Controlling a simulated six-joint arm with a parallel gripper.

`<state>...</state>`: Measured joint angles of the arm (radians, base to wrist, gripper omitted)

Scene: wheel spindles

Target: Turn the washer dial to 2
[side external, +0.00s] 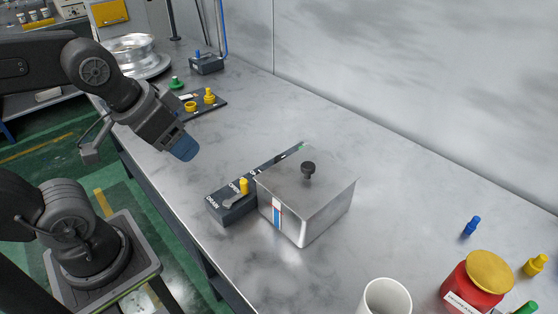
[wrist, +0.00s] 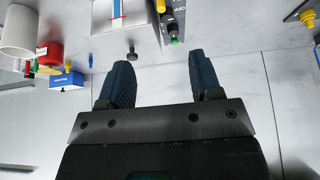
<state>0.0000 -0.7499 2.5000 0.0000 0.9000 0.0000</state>
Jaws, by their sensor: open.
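No dial with a readable number 2 shows in either view. A steel box (side external: 318,205) with a black knob (side external: 308,168) on its lid stands mid-table. Beside it is a long dark control box (side external: 233,205) with white lettering, a yellow knob (side external: 243,186) and a grey lever (side external: 235,201). Part of it is hidden behind the steel box. My gripper (side external: 183,148) is above the table, left of and higher than both boxes, touching nothing. In the wrist view my gripper (wrist: 160,62) has its blue fingers apart and empty; the black knob (wrist: 132,50) and dark control box (wrist: 172,20) show beyond them.
A white cup (side external: 386,298) and a red canister (side external: 470,288) stand at front right, with blue and yellow pegs near. A dark plate (side external: 203,105) with yellow pieces, a small dark box (side external: 206,65) and a metal wheel (side external: 135,55) are farther back. The wall bounds the right.

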